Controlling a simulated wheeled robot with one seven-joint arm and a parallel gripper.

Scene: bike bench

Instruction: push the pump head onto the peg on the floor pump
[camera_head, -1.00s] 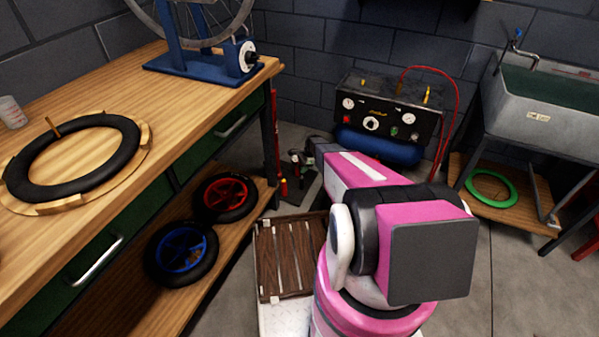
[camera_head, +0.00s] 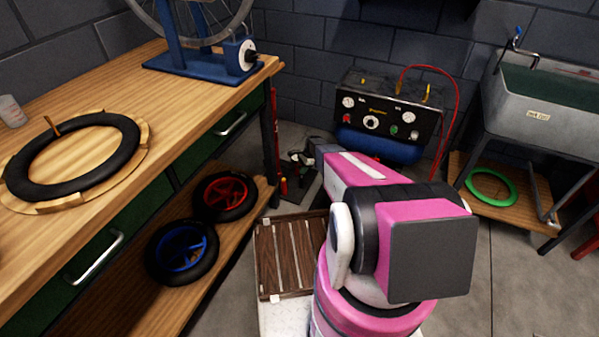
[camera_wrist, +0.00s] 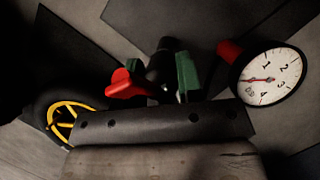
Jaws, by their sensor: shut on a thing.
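In the wrist view a black pump head (camera_wrist: 161,70) with a red lever (camera_wrist: 126,84) shows just beyond the dark bar of my gripper. In the head view my gripper (camera_head: 300,160) is small and low beside the compressor, over a dark base plate (camera_head: 304,190). I cannot make out the peg or whether the pump head touches it.
A yellow-rimmed wheel (camera_wrist: 64,117) lies at the left of the wrist view. In the head view the workbench (camera_head: 215,95) stands at left, the compressor (camera_head: 385,115) behind my arm, the sink (camera_head: 545,115) at right.

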